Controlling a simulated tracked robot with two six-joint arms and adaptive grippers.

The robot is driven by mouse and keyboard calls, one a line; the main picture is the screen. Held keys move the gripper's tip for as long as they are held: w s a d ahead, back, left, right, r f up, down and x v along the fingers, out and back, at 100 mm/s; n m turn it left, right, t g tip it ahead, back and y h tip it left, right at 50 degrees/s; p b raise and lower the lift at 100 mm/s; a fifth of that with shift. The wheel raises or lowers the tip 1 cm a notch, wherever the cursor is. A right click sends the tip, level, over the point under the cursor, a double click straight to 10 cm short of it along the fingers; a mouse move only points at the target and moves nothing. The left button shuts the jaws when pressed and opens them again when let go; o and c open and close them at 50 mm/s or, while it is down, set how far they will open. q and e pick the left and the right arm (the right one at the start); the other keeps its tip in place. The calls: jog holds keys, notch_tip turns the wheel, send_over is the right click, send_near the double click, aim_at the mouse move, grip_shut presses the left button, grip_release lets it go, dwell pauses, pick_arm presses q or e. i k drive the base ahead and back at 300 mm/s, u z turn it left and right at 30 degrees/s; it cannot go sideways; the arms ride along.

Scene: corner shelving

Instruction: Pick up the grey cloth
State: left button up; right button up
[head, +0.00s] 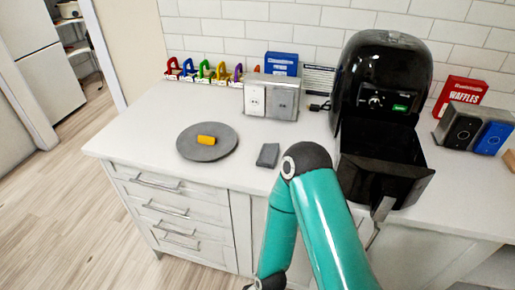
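The grey cloth (268,155) lies small and folded flat on the white counter. It is right of a round dark grey plate and just left of the bent elbow of my teal arm. The arm rises from the bottom of the head view, and its forearm folds back down in front of the counter's cabinets. Its far end runs out at the bottom edge. Neither of my grippers shows, and nothing is touching the cloth.
A grey plate (207,142) holds a yellow-orange roll (207,140). A black air fryer (385,90) has its drawer (385,165) pulled out at the right. A socket box (271,97), a blue box (281,63) and coloured clips stand behind. The counter's left front is clear.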

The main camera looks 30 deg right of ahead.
aim_at(268, 157)
jog(key=u, duration=1.6)
jog(key=i, duration=0.1)
jog(key=z, duration=2.45)
jog(key=k, duration=0.6)
jog(key=u, duration=0.2)
jog(key=i, duration=0.45)
